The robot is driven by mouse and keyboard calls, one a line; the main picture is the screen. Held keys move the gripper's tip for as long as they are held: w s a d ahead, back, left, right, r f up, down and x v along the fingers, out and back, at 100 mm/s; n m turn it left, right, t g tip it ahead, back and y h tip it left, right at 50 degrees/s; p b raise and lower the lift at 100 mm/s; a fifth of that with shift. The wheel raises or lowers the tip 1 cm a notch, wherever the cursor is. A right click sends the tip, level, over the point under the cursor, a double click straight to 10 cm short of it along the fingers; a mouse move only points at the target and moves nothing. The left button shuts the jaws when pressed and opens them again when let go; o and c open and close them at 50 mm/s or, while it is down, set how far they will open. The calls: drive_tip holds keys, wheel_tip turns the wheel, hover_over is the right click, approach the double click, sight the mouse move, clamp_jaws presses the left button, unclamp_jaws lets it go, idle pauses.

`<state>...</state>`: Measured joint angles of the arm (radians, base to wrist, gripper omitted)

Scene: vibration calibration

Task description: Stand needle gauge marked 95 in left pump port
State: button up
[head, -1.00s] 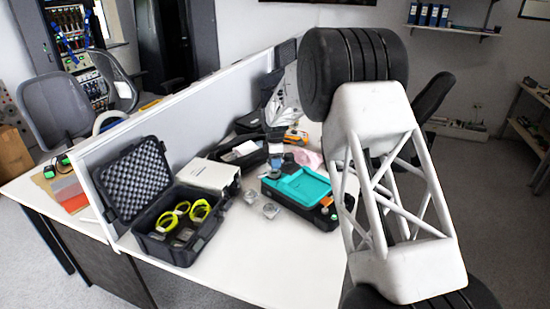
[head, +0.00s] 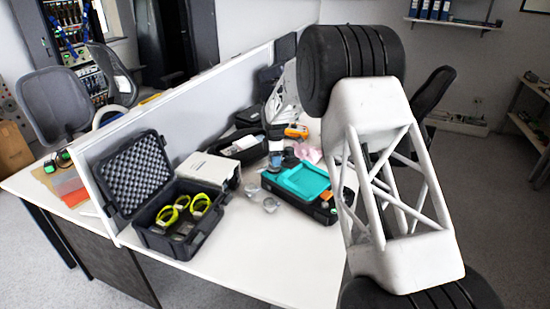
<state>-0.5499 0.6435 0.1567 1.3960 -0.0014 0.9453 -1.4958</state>
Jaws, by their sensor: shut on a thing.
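My white lattice arm link with black joints fills the right of the head view, and my gripper does not show; it may be hidden behind the link. A black unit with a teal tray top (head: 302,181) stands on the desk just left of my arm, its right end partly covered. I cannot tell whether it is the pump, and no left port can be made out. Two small round clear or metallic pieces (head: 270,204) lie left of it. No number 95 is readable, and I cannot pick out the needle gauge.
An open black foam-lined case (head: 172,240) with yellow-green rings (head: 200,205) stands on the white desk (head: 265,262). Behind are a light box (head: 208,170), a dark open pouch (head: 240,146) and an orange item (head: 296,131). A grey partition (head: 190,112) runs behind. The desk's front is clear.

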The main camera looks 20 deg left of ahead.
drive_tip(key=shift+f, duration=0.2)
idle(0.6)
drive_tip(key=o, duration=1.1)
drive_tip(key=shift+r, duration=0.1)
drive_tip(key=shift+r, duration=3.8)
